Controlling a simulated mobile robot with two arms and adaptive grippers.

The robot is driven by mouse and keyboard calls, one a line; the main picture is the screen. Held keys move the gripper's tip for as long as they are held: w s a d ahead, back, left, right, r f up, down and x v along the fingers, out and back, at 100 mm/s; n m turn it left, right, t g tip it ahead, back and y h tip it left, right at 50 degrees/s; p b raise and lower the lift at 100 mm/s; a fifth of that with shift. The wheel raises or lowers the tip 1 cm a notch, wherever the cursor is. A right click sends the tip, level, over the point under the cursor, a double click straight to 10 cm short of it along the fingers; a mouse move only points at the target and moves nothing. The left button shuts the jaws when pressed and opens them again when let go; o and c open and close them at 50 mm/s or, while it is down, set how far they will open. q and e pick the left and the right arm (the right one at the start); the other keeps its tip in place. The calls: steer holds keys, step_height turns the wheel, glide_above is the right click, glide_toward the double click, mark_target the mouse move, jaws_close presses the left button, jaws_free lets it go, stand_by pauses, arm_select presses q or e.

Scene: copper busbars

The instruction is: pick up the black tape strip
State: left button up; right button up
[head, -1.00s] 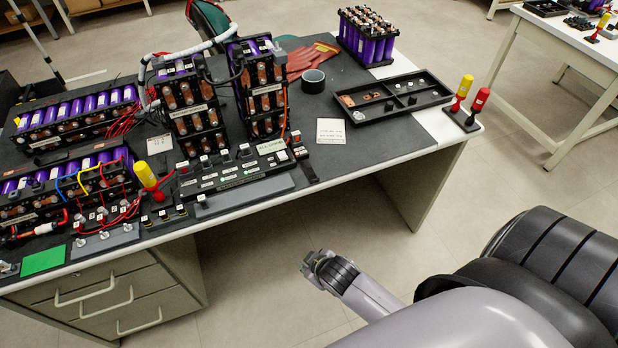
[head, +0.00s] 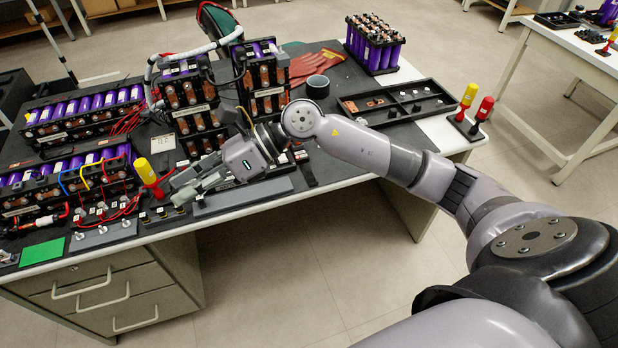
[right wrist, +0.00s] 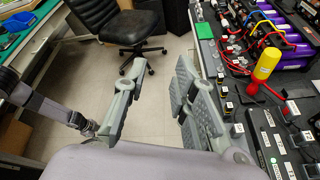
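A thin dark strip (head: 306,170) lies near the table's front edge, right of the labelled black block; it looks like the black tape strip, but I cannot be sure. My right gripper (head: 180,190) reaches over the front edge of the table, left of that strip and beside the grey bar. In the right wrist view its two fingers (right wrist: 162,78) are apart with nothing between them. The strip does not show clearly in that view. What seems to be my left arm and gripper (right wrist: 82,124) shows at the left of the right wrist view; its fingers are unclear.
A yellow-handled tool (head: 146,172) stands close to the right gripper, and it also shows in the right wrist view (right wrist: 266,64). Battery modules with wires crowd the table's left.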

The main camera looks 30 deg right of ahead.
steer(key=w+d+f+n+h, duration=0.1)
steer(key=d+f+n+h, duration=0.1)
steer(key=d+h, duration=0.25)
steer(key=d+f+n+h, duration=0.2)
steer(key=d+f+h, duration=0.1)
steer(key=d, duration=0.3)
steer(key=h+p, duration=0.1)
steer(key=h, duration=0.6)
glide_above(313, 183)
steer(key=shift+g, duration=0.3)
steer(key=f, duration=0.9)
steer(key=shift+s+f, duration=0.25)
steer(key=shift+s, duration=0.05)
steer(key=shift+f, duration=0.6)
steer(key=f+p, duration=0.1)
steer(key=f, duration=0.3)
steer(key=shift+w+f, duration=0.1)
steer(key=shift+w, duration=0.1)
arm_select(q)
steer(key=shift+s+d+r, duration=0.2)
steer(key=shift+s+r, duration=0.05)
steer(key=shift+r, duration=0.3)
steer(key=shift+s+d+r, duration=0.15)
steer(key=shift+s+r, duration=0.1)
steer(key=shift+r, duration=0.25)
arm_select(e)
steer(key=shift+c, duration=0.2)
jaws_close()
